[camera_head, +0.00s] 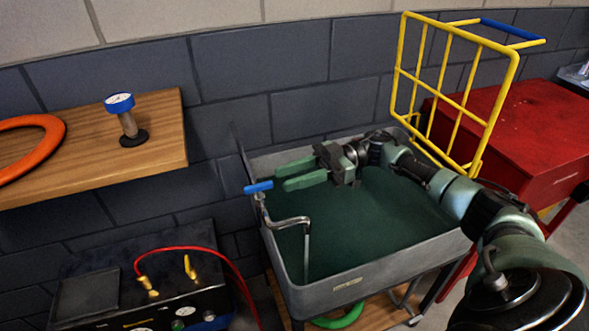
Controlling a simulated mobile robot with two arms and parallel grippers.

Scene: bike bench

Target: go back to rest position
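My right arm comes in from the lower right and reaches left over a grey basin (372,276) with a dark green inside. My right gripper (283,178) is above the basin's back left part. Its two green fingers point left, with a gap between them and nothing seen in it. The fingertips are close to the blue handle of a metal tap (290,221) in the picture; I cannot tell how far apart they are in depth. My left gripper is not in view.
A yellow wire rack (462,100) stands behind my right arm, near a red cabinet (540,125). A wooden shelf (165,130) at left holds a blue-topped gauge (127,122) and an orange ring (50,130). A black charger box (170,302) with a red cable stands lower left.

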